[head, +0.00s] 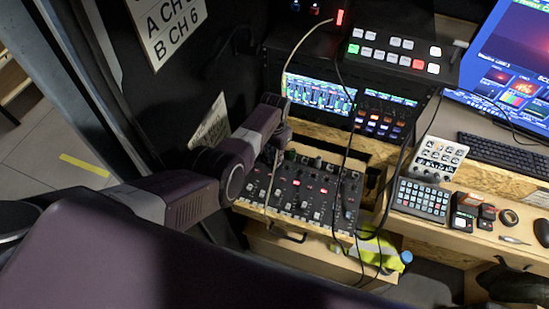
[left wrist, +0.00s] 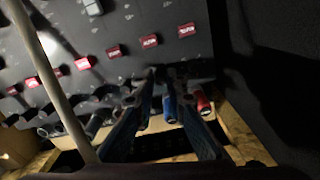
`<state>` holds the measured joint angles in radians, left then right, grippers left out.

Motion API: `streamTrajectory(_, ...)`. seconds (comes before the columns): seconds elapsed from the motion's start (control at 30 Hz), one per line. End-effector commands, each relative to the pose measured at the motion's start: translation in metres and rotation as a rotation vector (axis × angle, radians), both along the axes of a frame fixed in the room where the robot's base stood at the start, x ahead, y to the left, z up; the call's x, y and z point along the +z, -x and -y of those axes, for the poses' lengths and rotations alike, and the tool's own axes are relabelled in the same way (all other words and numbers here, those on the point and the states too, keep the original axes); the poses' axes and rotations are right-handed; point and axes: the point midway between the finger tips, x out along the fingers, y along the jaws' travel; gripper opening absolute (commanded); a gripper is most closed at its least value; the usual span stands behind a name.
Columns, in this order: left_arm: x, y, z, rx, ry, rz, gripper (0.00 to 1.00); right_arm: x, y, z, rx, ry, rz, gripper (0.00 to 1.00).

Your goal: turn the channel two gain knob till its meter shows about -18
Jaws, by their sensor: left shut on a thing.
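The mixer (head: 306,190) is a black panel with rows of knobs and lit red buttons, below the screens in the head view. My left gripper (head: 283,138) is at its upper left edge, mostly hidden by my own wrist. In the left wrist view the two dark fingers of my left gripper (left wrist: 165,76) close together at the panel, shut on a small dark knob that the tips mostly hide. I cannot read which channel it belongs to. The meter screen (head: 318,94) shows several green bars, too small to read a value. My right gripper is not in view.
A pale cable (left wrist: 45,75) crosses close beside the left fingers, and black cables (head: 345,150) hang over the mixer. Blue (left wrist: 170,108) and red plugs (left wrist: 203,103) sit by the fingers. A small keypad (head: 422,200) stands to the right.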

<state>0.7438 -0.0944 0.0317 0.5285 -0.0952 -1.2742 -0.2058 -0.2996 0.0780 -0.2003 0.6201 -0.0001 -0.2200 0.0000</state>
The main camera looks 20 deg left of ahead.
Motion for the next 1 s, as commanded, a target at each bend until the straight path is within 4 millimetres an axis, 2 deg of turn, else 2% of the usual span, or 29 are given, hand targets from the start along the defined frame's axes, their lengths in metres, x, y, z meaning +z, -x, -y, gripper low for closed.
streamTrajectory(0.2,0.0,-0.001,0.0,0.001,0.0,0.002,0.0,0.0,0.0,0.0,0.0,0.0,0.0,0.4)
streamTrajectory(0.23,0.0,-0.001,0.0,0.001,0.0,0.002,0.15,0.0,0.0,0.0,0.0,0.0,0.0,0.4)
streamTrajectory(0.37,0.0,-0.001,0.0,0.001,0.0,0.002,0.29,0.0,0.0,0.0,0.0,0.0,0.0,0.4)
streamTrajectory(0.77,0.003,-0.001,0.0,0.001,0.0,0.001,0.29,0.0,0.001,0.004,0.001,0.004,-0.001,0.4)
streamTrajectory(1.0,0.023,-0.001,0.0,0.001,0.0,0.003,0.29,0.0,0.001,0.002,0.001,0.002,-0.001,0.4)
